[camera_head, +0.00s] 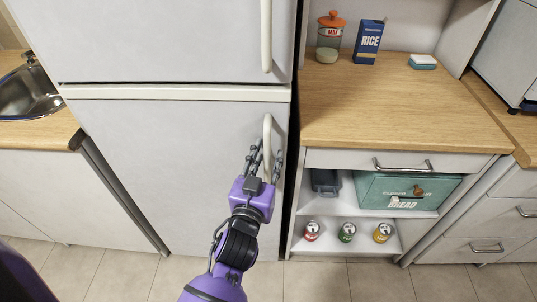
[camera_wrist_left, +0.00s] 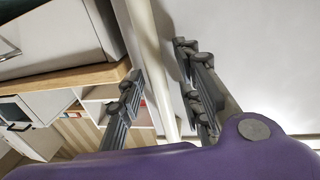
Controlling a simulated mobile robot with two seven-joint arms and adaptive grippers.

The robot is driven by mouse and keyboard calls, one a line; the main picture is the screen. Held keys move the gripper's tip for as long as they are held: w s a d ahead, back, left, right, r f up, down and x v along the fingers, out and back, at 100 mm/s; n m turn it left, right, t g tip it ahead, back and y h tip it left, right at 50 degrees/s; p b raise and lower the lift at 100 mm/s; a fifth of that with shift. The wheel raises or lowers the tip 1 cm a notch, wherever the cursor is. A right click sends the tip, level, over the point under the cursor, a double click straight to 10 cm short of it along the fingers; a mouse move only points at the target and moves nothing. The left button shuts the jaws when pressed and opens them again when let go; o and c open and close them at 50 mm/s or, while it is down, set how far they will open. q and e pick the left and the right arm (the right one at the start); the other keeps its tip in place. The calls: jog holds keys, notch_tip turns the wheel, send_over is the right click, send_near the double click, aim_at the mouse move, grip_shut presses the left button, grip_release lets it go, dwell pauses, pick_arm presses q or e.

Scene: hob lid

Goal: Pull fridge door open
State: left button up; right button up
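The white fridge has a lower door (camera_head: 165,165) that looks shut, with a white vertical handle (camera_head: 267,126) near its right edge. An upper door (camera_head: 150,40) with its own handle (camera_head: 266,35) is shut above it. My left gripper (camera_head: 265,156) is at the lower handle, with its fingers on both sides of it. In the left wrist view the handle bar (camera_wrist_left: 163,75) runs between the spread fingers of the gripper (camera_wrist_left: 160,75), and gaps seem to show on both sides. My right gripper is not in view.
A wooden counter (camera_head: 400,105) right of the fridge holds a jar (camera_head: 330,42), a rice box (camera_head: 368,42) and a sponge (camera_head: 423,62). Below are a bread box (camera_head: 440,190) and cans (camera_head: 347,232). A sink (camera_head: 28,92) is at left. Tiled floor (camera_head: 320,280) lies in front.

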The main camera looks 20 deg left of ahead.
pick_arm(q)
jog(key=shift+s, duration=0.15)
jog(key=shift+c, duration=1.3)
jog(key=c, duration=0.6)
grip_shut()
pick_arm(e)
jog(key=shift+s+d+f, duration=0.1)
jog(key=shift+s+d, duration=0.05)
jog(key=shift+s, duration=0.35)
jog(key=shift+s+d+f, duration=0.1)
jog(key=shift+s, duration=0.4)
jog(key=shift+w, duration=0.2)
